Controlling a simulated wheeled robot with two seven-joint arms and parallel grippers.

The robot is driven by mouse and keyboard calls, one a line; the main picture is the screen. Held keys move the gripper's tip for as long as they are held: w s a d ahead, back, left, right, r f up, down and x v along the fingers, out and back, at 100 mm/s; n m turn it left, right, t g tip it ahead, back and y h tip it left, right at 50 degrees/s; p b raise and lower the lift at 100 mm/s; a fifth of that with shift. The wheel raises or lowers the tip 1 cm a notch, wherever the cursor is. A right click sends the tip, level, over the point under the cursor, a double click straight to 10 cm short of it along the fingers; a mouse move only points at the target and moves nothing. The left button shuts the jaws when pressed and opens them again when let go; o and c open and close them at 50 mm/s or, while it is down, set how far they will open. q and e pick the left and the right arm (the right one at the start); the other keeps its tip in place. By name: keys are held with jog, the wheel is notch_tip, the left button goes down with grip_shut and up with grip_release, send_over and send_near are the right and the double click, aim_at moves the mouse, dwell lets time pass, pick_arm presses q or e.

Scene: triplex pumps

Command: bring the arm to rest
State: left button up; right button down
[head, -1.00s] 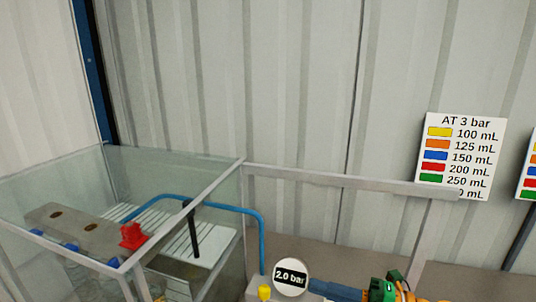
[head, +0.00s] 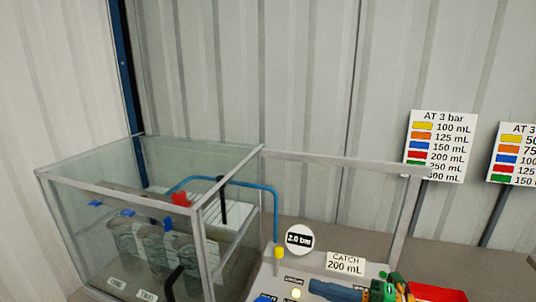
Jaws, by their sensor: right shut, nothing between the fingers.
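My left gripper is not in view.
A glass tank (head: 150,160) with a metal frame stands at the left. A 2.0 bar gauge (head: 299,240), yellow knob (head: 278,253) and blue pipe (head: 275,215) stand beside it. A red tray (head: 437,292) lies lower right. Chart boards (head: 440,147) stand behind.

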jog(key=w+a+m+t+h, duration=0.1)
jog(key=w+m+t+h, duration=0.3)
jog(key=m+t, duration=0.45)
jog(key=s+d+f+m+g+h, duration=0.2)
jog(key=s+d+f+m+h, duration=0.15)
jog(key=f+m+h, duration=0.35)
jog(key=s+d+f+m+g+h, duration=0.25)
jog(key=s+f+m+h, duration=0.2)
jog(key=f+m, duration=0.3)
jog(key=s+d+f+m+g, duration=0.1)
jog(key=s+f+m+g, duration=0.2)
jog(key=s, duration=0.5)
jog(key=s+f+m+g, duration=0.1)
jog(key=s+f+g, duration=0.25)
jog(key=s, duration=0.55)
notch_tip(320, 180, down, 22)
jog(key=s+g+b, duration=0.2)
jog(key=b, duration=0.4)
pick_arm(q)
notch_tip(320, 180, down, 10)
jog(key=b, duration=0.4)
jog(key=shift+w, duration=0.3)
pick_arm(e)
jog(key=s+d+f+g+h, duration=0.1)
jog(key=s+d+f, duration=0.1)
jog(key=s+f, duration=1)
notch_tip(320, 180, down, 3)
jog(key=shift+s, duration=0.35)
